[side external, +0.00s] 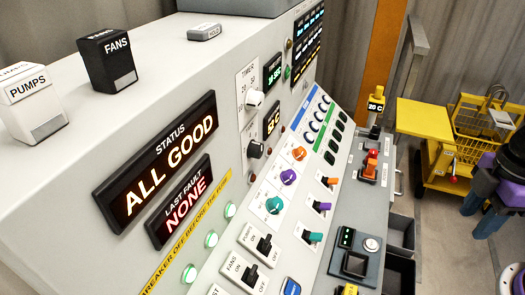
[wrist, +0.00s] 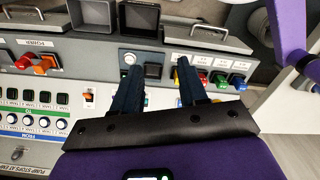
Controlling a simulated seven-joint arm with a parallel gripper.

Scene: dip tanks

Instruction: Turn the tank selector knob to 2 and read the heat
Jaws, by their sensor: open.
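In the side external view, a black knob (side external: 255,150) sits on the upright panel face, below the white timer knob (side external: 255,98). I take it to be the tank selector; its label and setting are too small to read. A small display (side external: 271,121) beside it shows yellow digits ending in C, partly unclear. My gripper (side external: 476,218) is at the far right edge, well away from this knob. In the wrist view my gripper (wrist: 158,66) is open and empty, its two dark blue fingers spread above the console's lower panel. The knob is not identifiable there.
Coloured knobs (side external: 288,177) and toggle switches (side external: 264,244) cover the sloping panel. PUMPS (side external: 34,102) and FANS (side external: 107,61) blocks stand on top. A yellow cart (side external: 437,160) stands behind at right.

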